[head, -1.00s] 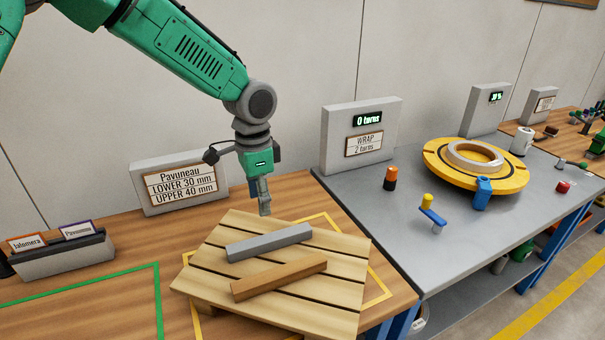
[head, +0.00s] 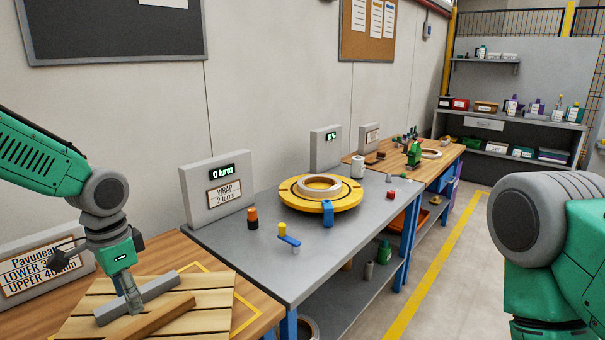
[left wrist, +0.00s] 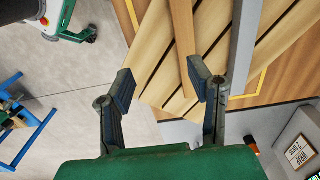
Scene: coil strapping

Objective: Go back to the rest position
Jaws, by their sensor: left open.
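My left gripper (head: 133,300) hangs fingers down at the pallet (head: 212,302). It overlaps the grey bar (head: 160,287) in the head view. The brown bar (head: 160,314) lies beside the grey bar. In the left wrist view my left gripper (left wrist: 162,84) has its two fingers wide apart with nothing between the tips. The brown bar (left wrist: 183,40) and grey bar (left wrist: 243,45) lie beyond them on the pallet (left wrist: 160,45). My right arm shows at the right edge of the head view; its gripper is out of view.
A grey table (head: 220,238) carries a yellow turntable (head: 345,198) with a pale ring, an orange-black cylinder (head: 252,219) and a blue-yellow part (head: 289,240). A sign panel (head: 217,188) reads "0 turns". Open floor (head: 440,290) lies to the right.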

